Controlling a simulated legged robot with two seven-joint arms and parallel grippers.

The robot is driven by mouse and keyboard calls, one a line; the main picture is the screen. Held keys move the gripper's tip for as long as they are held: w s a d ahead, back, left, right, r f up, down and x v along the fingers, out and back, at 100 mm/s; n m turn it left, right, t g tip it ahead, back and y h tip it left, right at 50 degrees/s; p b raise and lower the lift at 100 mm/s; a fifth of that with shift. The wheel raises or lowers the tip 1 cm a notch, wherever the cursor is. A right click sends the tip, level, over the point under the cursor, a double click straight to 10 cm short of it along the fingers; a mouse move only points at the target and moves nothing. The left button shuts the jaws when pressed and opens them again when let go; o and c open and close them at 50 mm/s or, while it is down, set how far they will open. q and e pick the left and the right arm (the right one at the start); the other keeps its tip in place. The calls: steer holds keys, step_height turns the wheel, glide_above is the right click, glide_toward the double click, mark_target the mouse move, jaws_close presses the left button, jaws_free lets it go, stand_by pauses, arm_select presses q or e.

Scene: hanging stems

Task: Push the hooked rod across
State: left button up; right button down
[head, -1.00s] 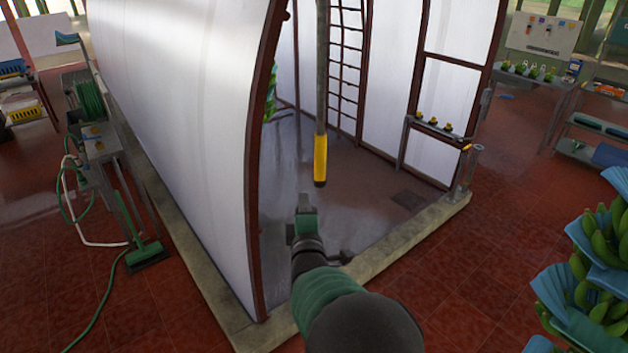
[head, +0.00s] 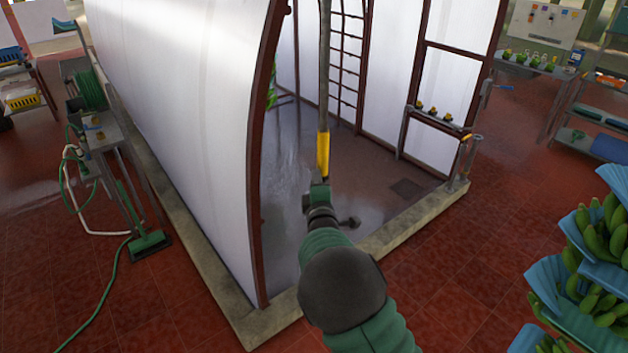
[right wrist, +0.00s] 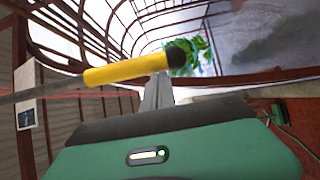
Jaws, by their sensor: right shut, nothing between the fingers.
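The hooked rod (head: 323,80) hangs down into the opening of the white-walled enclosure. It is a grey pole with a yellow grip at its lower end; its upper end is out of the head view. In the right wrist view the yellow grip (right wrist: 125,69) with its dark tip crosses just beyond my right gripper's fingers. My right gripper (head: 319,187) is shut and empty, right at the grip's lower end in the head view. I cannot tell whether it touches the rod. My left gripper is not in view.
White curved panels (head: 190,110) with brown frames stand left of the opening. A low concrete kerb (head: 400,228) crosses the front. A small shelf (head: 437,121) is on the right side. Banana bunches with blue covers (head: 590,260) are at the right. The wet floor inside looks clear.

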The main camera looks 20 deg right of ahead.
steer(key=w+d+b, duration=0.4)
steer(key=d+b, duration=0.1)
steer(key=d, duration=0.7)
steer(key=shift+d+r, duration=0.2)
steer(key=shift+d, duration=0.05)
steer(key=shift+a, duration=0.1)
steer(key=shift+f, duration=0.1)
